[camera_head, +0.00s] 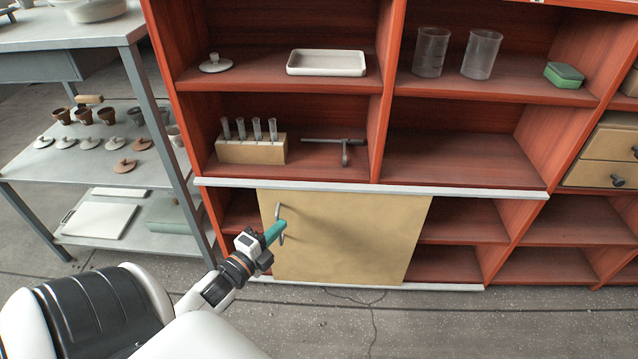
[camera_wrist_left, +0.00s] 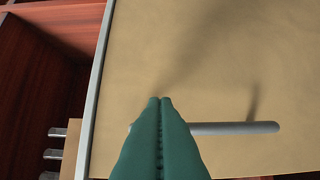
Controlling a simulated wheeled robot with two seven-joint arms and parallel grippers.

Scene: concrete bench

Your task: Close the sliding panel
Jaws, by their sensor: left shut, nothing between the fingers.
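The tan sliding panel (camera_head: 345,240) sits between two white rails in the lower part of the red shelf unit. Open shelf space shows on both sides of it. A grey bar handle (camera_head: 279,222) is near its left edge. My left gripper (camera_head: 280,228) is at the handle, its green fingers shut and empty. In the left wrist view the shut fingers (camera_wrist_left: 160,102) overlap the handle (camera_wrist_left: 235,128) in front of the panel (camera_wrist_left: 230,60); I cannot tell whether they touch it. My right gripper is not in view.
The upper shelves hold a white tray (camera_head: 326,63), a test tube rack (camera_head: 250,150), a metal stand (camera_head: 344,150), two beakers (camera_head: 431,52) and a green box (camera_head: 564,75). A grey metal table (camera_head: 70,35) stands at left. Floor in front of the unit is clear.

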